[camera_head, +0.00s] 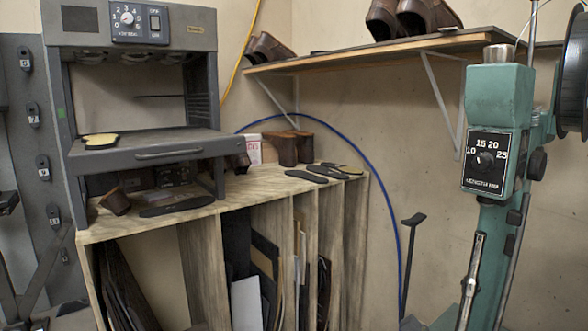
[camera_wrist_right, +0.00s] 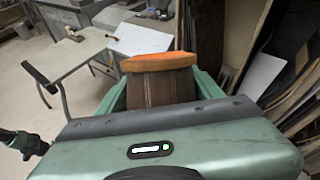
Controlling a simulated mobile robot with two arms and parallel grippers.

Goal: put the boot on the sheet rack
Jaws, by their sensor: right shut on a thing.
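The sheet rack is a wooden unit (camera_head: 233,198) in the head view, with a flat top and upright compartments holding sheets. Its right edge also seems to show in the right wrist view (camera_wrist_right: 240,30). My right gripper (camera_wrist_right: 160,80) shows only in the right wrist view, with its green fingers on both sides of a brown thing with an orange end. This looks like the boot (camera_wrist_right: 160,92), held between the fingers. Its far side is hidden. My left gripper is not in view.
A grey machine (camera_head: 140,145) stands on the rack top's left. Brown boot-like pieces (camera_head: 285,150) and dark soles (camera_head: 307,176) lie to the right, with bare wood between. A shelf (camera_head: 360,52) with shoes hangs above. A green machine (camera_head: 498,110) stands at the right.

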